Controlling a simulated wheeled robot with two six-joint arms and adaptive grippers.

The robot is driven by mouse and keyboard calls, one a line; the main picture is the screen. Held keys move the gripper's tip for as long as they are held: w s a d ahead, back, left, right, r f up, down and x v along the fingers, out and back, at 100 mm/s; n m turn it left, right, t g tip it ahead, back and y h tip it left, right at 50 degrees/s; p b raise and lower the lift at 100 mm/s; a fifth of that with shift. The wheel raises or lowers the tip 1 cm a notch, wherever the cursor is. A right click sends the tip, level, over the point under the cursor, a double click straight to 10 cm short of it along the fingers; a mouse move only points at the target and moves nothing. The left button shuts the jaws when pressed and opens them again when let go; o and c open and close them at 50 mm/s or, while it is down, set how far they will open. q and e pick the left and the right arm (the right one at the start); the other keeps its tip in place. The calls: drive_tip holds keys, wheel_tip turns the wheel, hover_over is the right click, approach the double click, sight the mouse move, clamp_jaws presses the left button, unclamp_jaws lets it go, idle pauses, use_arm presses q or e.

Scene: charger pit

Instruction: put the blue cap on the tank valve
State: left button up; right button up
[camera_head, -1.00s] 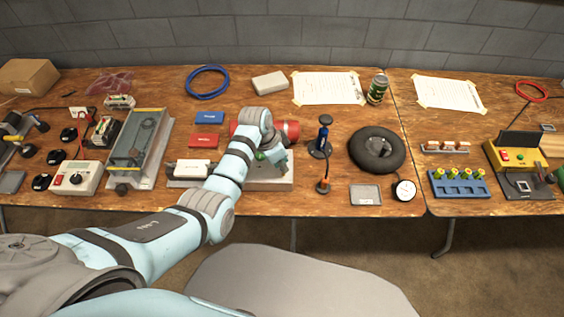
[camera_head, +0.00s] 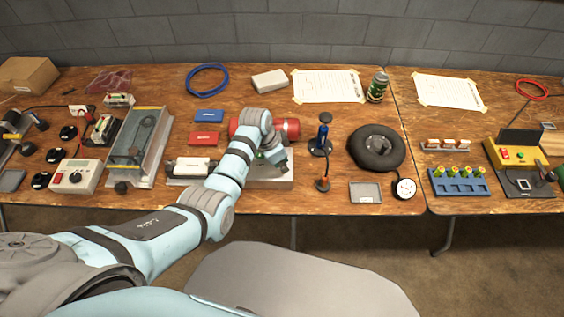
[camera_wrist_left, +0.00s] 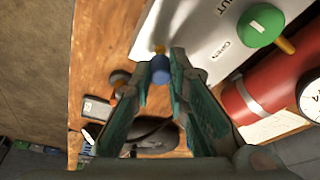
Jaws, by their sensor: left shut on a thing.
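My left gripper (camera_wrist_left: 163,78) is shut on the small blue cap (camera_wrist_left: 161,70), held between its fingertips. A small brass stub (camera_wrist_left: 160,48) shows just beyond the cap; I cannot tell whether they touch. The red tank (camera_wrist_left: 285,85) lies at the right of the wrist view, beside a green knob (camera_wrist_left: 265,25) with a brass stem, over a white lettered base. In the head view the tank (camera_head: 288,128) and the white base (camera_head: 280,181) show behind my left arm. The gripper (camera_head: 280,158) is over the base there, and the cap is hidden. My right gripper is out of view.
A blue-handled upright tool (camera_head: 320,140) and a black tyre (camera_head: 377,149) stand right of the base. A grey tray (camera_head: 365,193) and a round gauge (camera_head: 404,188) lie near the front edge.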

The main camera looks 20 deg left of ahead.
use_arm(q)
drive_tip(key=shift+f+b, duration=0.55)
drive_tip(key=shift+f, duration=0.3)
drive_tip(key=o, duration=0.8)
drive_tip(key=shift+o, duration=0.2)
drive_tip(key=shift+r, duration=0.1)
drive_tip(key=v, duration=1.2)
